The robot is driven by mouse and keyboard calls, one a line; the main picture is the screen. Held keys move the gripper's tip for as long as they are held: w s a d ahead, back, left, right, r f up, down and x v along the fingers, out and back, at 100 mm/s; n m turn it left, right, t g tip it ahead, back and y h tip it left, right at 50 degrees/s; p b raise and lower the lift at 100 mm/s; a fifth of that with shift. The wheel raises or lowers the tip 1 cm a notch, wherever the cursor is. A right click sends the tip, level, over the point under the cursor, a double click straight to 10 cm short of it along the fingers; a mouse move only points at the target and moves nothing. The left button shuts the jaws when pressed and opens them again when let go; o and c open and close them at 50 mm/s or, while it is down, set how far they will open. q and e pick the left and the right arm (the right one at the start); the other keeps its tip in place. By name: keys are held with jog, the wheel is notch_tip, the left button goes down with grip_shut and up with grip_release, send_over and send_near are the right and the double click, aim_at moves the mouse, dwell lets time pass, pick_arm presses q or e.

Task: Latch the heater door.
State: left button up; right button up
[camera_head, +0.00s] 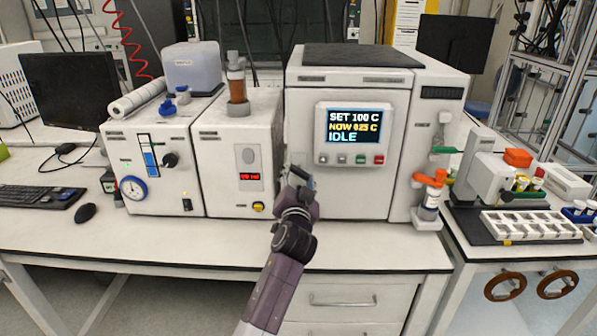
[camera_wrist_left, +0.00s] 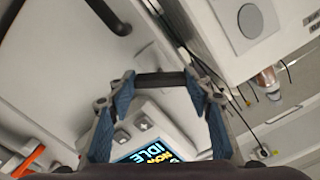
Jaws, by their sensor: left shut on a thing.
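The heater is the large white cabinet with a dark top. Its front door (camera_head: 355,195) carries a screen (camera_head: 352,125) that reads SET 100 C, NOW 025 C, IDLE. The door looks flush with the cabinet in the head view, but I cannot tell whether it is latched. My left gripper (camera_head: 299,177) is at the door's left edge, below and left of the screen. In the left wrist view, its blue-padded fingers are shut on a dark bar-shaped handle (camera_wrist_left: 160,79). The fingers hide part of the handle in the head view. My right gripper is not in view.
A white unit with a red display (camera_head: 250,178) stands close to the left of the heater. An orange-topped valve (camera_head: 430,180) is at its right. A rack tray (camera_head: 530,225) lies farther right. The bench top (camera_head: 365,258) in front of the heater is clear.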

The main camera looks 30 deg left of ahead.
pick_arm(q)
jog(key=m+p, duration=0.2)
jog(key=m, duration=0.3)
jog(key=shift+r+m+p, duration=0.1)
jog(key=shift+m+p, duration=0.2)
jog(key=shift+p, duration=0.1)
jog(key=m+p, duration=0.2)
jog(key=m, duration=0.2)
jog(key=shift+m+p, duration=0.3)
jog(key=shift+m, duration=0.4)
jog(key=o, duration=1.2)
jog(key=shift+c, duration=0.2)
jog(key=v, duration=1.2)
jog(key=shift+s+f, duration=0.1)
jog(key=shift+f, duration=0.1)
